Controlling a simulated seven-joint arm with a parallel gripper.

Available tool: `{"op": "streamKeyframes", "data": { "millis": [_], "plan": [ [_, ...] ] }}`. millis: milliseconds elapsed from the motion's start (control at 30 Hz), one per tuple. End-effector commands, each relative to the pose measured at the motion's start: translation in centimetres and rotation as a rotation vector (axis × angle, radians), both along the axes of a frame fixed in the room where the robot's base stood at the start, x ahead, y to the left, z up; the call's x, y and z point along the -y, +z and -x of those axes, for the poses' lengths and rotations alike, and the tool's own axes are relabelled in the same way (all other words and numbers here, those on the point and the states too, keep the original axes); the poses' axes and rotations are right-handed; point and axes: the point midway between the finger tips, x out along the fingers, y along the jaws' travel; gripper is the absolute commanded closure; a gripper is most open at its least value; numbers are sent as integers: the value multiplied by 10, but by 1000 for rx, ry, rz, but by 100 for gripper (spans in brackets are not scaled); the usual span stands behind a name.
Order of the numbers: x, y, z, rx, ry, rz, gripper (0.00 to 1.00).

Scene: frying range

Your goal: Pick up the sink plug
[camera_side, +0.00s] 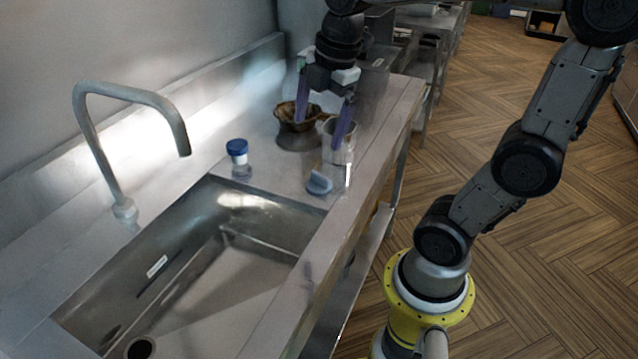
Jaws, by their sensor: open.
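A small light-blue rounded piece (319,183), which looks like the sink plug, lies on the steel counter near the front corner of the sink. Its exact shape is hard to make out at this size. My gripper (319,137) points down above the counter with its two purple fingers spread apart. It appears above and behind the blue piece, with nothing seen between the fingers. The right finger overlaps a clear container in the picture; I cannot tell whether they touch.
The clear container (341,168) stands beside the blue piece. A brown bowl (289,117) sits behind, and a blue-capped jar (238,158) is to the left. The sink (225,262) is empty, with a tall faucet (128,90) arching at its left.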

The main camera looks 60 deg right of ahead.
Motion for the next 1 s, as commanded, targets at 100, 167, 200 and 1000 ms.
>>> {"op": "streamKeyframes", "data": {
  "millis": [100,167,200,1000],
  "plan": [
    [37,-17,-28,-109,74,4,0],
    [53,-26,-36,-146,74,-6,0],
    [62,-32,-40,-166,53,-16,0],
    [90,-141,-40,-234,-31,-56,0]
  ]
}}
